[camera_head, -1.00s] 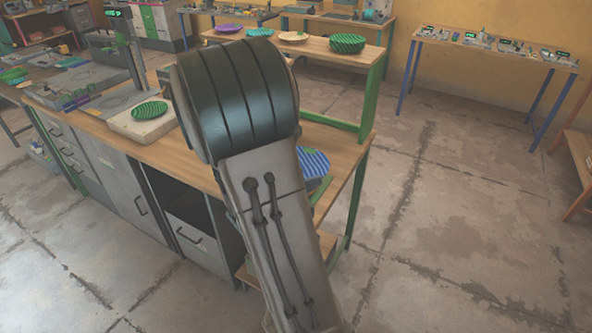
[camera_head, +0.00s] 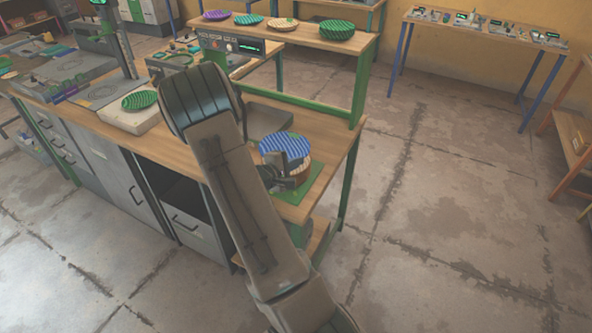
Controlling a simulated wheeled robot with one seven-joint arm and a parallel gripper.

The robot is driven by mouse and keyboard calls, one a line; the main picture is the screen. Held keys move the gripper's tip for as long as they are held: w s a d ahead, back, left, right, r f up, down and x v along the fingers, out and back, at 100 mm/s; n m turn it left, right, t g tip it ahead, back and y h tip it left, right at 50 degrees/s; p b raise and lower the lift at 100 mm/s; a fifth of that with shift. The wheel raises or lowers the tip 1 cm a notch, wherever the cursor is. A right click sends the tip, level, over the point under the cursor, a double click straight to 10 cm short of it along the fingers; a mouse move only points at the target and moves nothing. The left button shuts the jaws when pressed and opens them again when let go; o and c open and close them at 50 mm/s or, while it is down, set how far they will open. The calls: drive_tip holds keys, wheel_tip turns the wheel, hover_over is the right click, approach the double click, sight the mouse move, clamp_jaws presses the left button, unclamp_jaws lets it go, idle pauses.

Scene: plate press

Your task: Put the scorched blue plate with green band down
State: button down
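The blue striped plate (camera_head: 284,145) is right of centre, above the right end of the workbench, with a bit of green at its far edge. Scorching cannot be made out. My gripper (camera_head: 290,170) is at the plate's near edge and appears shut on it; the fingertips are small and partly hidden. A tan striped plate (camera_head: 301,175) shows below and behind the gripper, over a green mat (camera_head: 315,185). The blue plate overlaps it in the view; whether they touch cannot be told.
A green striped plate (camera_head: 139,100) lies on a pale block to the left. A raised shelf (camera_head: 305,37) behind holds several plates and has a control box (camera_head: 232,45) below it. Bare wood (camera_head: 335,139) lies right of the mat.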

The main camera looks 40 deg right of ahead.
drive_tip(key=shift+f+p, duration=0.65)
drive_tip(key=shift+f, duration=1.35)
drive_tip(key=c, duration=1.7)
unclamp_jaws()
drive_tip(key=shift+s+a, duration=0.1)
drive_tip(key=shift+s, duration=0.05)
drive_tip(key=b+v, duration=0.4)
drive_tip(key=v, duration=0.7)
drive_tip(key=shift+a+r, duration=0.15)
drive_tip(key=shift+a, duration=0.25)
